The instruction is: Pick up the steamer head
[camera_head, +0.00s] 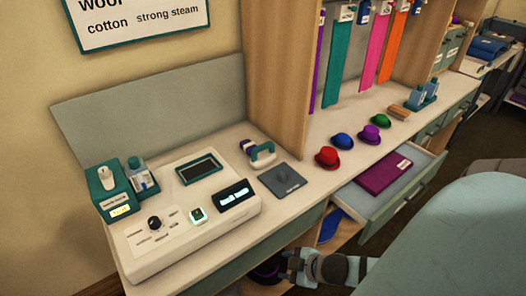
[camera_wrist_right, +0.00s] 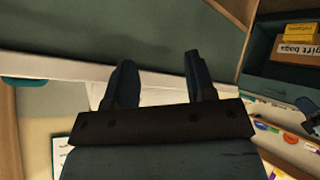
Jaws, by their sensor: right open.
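What looks like the steamer head (camera_head: 263,157), a white piece with a handle, stands on the counter behind a flat dark grey pad (camera_head: 281,180). My right gripper (camera_head: 288,266) is low in front of the counter's front edge, well below and apart from the steamer head. In the right wrist view the right gripper (camera_wrist_right: 160,78) has its two dark fingers spread with nothing between them. The steamer head does not clearly show in that view. My left gripper is not in view.
A white console (camera_head: 183,240) and a teal dock (camera_head: 116,198) stand left on the counter (camera_head: 225,133). Several coloured hats, including a red one (camera_head: 327,158), sit to the right. An open drawer (camera_head: 372,213) with a purple item (camera_head: 384,172) juts out below them.

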